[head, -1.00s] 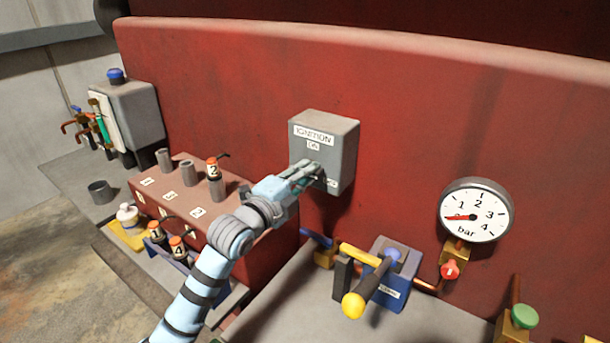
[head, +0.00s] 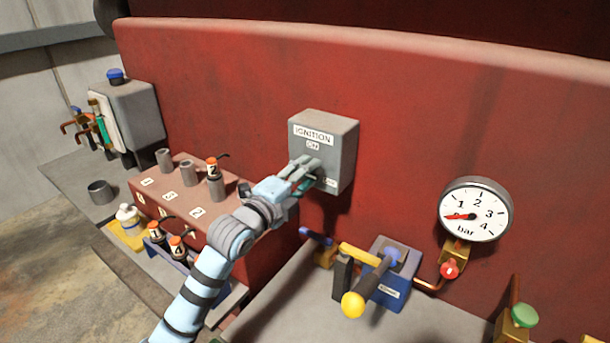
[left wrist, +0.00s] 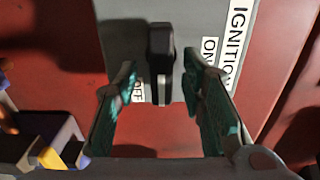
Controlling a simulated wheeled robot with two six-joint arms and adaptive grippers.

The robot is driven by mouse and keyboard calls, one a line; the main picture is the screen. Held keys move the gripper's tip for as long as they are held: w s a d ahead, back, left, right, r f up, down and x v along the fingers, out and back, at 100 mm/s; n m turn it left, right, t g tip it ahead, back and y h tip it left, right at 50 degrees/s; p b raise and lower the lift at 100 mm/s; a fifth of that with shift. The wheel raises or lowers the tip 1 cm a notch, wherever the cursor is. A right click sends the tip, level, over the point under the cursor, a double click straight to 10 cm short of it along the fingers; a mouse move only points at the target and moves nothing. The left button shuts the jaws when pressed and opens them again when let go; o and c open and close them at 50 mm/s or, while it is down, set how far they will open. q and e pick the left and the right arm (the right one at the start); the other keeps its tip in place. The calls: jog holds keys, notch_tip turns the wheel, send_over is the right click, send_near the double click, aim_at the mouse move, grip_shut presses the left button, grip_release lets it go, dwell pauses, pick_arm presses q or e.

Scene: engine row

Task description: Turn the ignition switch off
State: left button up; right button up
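In the left wrist view the black switch handle (left wrist: 161,62) stands between the two spread teal fingers (left wrist: 160,88), with a gap on each side. In the head view the fingers hide the handle. My right gripper is not in view.
A red block with grey posts (head: 176,190) stands left of my arm. A blue valve (head: 385,275) with a yellow-tipped lever (head: 354,303) is below right of the box. A pressure gauge (head: 475,212) is farther right. The wall between box and gauge is clear.

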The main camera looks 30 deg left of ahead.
pick_arm(q)
jog(key=s+a, duration=0.1)
jog(key=s, duration=1.1)
jog(key=shift+a, duration=0.3)
